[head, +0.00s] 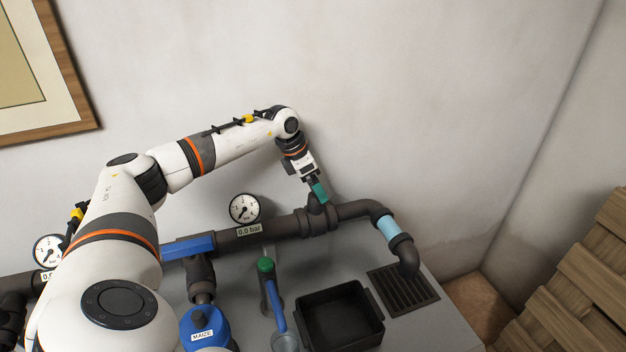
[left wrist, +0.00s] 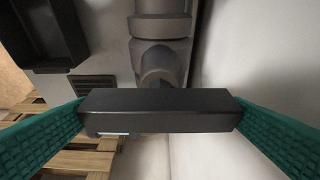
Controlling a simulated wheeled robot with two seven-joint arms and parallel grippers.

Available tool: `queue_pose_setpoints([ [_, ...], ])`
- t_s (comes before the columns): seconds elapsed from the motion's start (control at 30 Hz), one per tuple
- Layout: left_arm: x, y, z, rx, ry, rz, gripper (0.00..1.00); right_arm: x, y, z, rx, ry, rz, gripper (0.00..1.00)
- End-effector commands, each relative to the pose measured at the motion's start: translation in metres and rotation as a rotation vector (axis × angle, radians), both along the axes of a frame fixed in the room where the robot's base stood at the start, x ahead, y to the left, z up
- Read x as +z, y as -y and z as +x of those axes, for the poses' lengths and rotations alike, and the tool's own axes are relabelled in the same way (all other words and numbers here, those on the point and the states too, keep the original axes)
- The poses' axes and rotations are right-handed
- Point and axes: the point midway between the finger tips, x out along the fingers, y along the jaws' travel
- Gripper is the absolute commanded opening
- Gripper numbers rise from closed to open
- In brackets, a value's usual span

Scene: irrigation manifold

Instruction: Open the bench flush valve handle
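My left gripper (head: 320,190) reaches down to the valve body (head: 317,218) on the dark pipe near its right-hand bend. Its teal fingers are spread wide in the left wrist view (left wrist: 160,112). A dark bar, seemingly the flush valve handle (left wrist: 160,110), lies crosswise between them, its ends close to the fingertips. I cannot tell whether they touch. In the head view the handle is mostly hidden by the gripper. My right gripper is in neither view.
A blue lever (head: 188,246), a gauge (head: 245,208) reading 0.0 bar and a clear pipe section (head: 388,227) are on the manifold. The wall is close behind.

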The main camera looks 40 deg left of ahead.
Motion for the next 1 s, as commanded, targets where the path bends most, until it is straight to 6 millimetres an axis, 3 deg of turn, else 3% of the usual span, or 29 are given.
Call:
queue_pose_setpoints([
  [0.03,0.0002,0.0000,-0.0001,0.000,0.000,0.000,0.89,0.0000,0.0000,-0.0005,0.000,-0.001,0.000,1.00],
  [0.13,0.0004,0.0000,-0.0001,0.000,0.000,0.000,0.72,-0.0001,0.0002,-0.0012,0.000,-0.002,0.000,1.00],
  [0.57,0.0014,0.0000,-0.0004,0.089,0.000,0.001,0.72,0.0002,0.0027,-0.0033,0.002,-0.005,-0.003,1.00],
  [1.0,0.0009,0.0027,0.0002,0.457,0.006,0.001,0.72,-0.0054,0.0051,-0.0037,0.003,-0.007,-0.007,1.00],
])
